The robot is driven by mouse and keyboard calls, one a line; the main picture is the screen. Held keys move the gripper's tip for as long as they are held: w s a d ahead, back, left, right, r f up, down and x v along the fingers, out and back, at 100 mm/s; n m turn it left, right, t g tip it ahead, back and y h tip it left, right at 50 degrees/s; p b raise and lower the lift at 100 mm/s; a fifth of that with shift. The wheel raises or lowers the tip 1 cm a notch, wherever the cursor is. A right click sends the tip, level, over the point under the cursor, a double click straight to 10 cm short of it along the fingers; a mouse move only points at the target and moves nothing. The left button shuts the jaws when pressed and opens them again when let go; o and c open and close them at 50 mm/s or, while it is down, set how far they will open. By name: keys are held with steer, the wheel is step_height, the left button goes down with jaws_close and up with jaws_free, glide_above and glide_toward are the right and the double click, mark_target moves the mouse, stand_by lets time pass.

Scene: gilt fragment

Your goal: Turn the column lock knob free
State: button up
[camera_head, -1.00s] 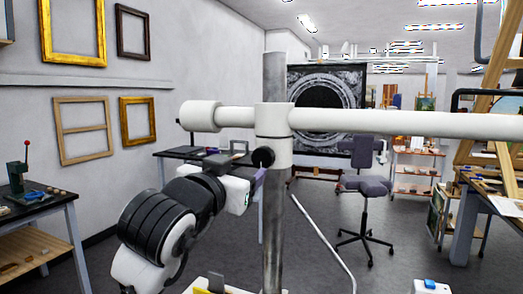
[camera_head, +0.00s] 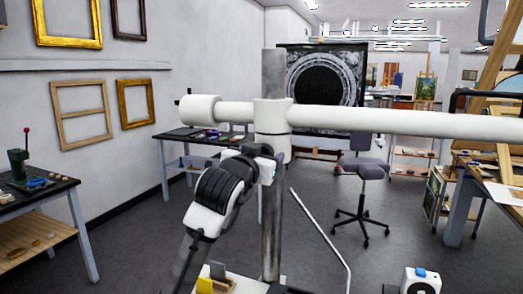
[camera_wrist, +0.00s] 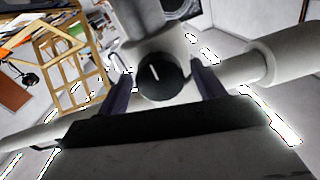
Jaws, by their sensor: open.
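The lock knob (camera_wrist: 163,78) is round and black with a white line on its face, nearly upright in the wrist view. It sits on the white collar (camera_head: 273,125), which joins the grey upright column (camera_head: 272,220) and the white horizontal boom (camera_head: 400,121). My gripper (camera_wrist: 162,75) is open, with one dark purple finger on each side of the knob and gaps visible between. I cannot tell how deep the fingers reach. In the head view my gripper (camera_head: 275,158) is at the collar's lower part and hides the knob.
A black-topped workbench (camera_head: 40,190) stands at the left, another table (camera_head: 190,134) behind. An office chair (camera_head: 363,175) is at the right rear. An easel (camera_head: 500,80) and table stand far right. A thin white rod (camera_head: 322,240) slants beside the column. Open floor lies between.

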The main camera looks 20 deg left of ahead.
steer(key=c, duration=1)
steer(key=shift+n, duration=0.3)
steer(key=n, duration=0.2)
steer(key=shift+n, duration=0.3)
steer(key=n, duration=0.9)
steer(key=shift+a+n+g+h, duration=0.1)
steer(key=shift+n+g+h, duration=0.2)
steer(key=shift+h, duration=0.1)
steer(key=shift+a+f+n, duration=0.1)
steer(key=shift+n, duration=1.8)
